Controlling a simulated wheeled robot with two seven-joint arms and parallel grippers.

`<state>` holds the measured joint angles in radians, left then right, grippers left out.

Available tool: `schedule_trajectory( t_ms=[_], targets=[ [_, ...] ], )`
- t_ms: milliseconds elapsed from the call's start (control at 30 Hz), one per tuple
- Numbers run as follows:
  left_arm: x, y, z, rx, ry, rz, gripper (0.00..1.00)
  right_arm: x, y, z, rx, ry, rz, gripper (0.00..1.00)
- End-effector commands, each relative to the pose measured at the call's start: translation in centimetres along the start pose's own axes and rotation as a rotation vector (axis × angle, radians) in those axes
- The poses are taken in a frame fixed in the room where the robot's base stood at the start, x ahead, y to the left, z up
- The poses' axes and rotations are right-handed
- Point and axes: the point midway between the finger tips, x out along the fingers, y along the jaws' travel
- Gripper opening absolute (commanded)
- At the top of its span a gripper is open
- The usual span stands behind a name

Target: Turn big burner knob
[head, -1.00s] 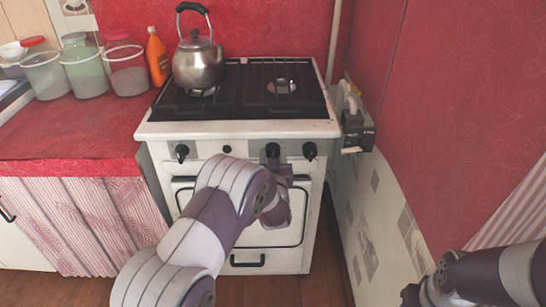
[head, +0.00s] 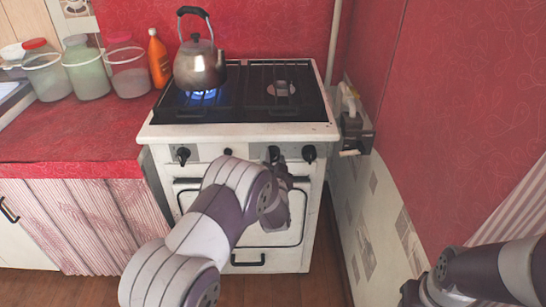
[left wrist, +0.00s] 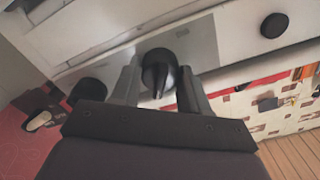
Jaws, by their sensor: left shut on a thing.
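The white stove (head: 240,133) has a row of black knobs on its front panel. My left gripper (head: 277,168) is at the panel, partly hidden by its own arm in the head view. It is shut on the second knob from the right (head: 273,153). In the left wrist view this black knob (left wrist: 158,70) sits between the two fingers, with its pointer ridge visible. A blue flame (head: 203,95) burns under the kettle (head: 199,64) on the left burner. My right gripper (head: 410,292) is at the lower right edge, its fingers not clear.
Another knob (head: 309,153) is close to the right of the gripped one, and more (head: 183,155) are to the left. Jars (head: 87,72) and an orange bottle (head: 158,60) stand on the red counter (head: 70,135). A red wall is on the right.

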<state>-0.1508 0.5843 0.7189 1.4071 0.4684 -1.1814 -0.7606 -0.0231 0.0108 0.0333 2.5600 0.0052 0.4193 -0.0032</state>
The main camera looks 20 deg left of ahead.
Motion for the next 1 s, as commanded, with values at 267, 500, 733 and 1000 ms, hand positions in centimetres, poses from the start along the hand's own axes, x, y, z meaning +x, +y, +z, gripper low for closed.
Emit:
schedule_trajectory(
  t_ms=[267, 500, 733, 1000],
  targets=[
    [-0.04, 0.02, 0.05, 0.147, -0.002, 0.001, 0.14, -0.72, 0.0, -0.09, 0.0, 0.0, 0.0, 0.43],
    [-0.04, 0.05, 0.08, 0.206, -0.002, 0.001, 0.14, -0.9, 0.0, -0.11, 0.0, 0.0, 0.0, 0.43],
    [-0.04, 0.07, 0.11, 0.217, -0.002, 0.002, 0.14, -0.91, 0.0, -0.11, 0.0, 0.0, 0.0, 0.43],
    [-0.05, 0.08, 0.12, 0.216, -0.002, 0.002, 0.58, -0.91, 0.0, -0.11, 0.0, 0.0, 0.0, 0.43]
  ],
)
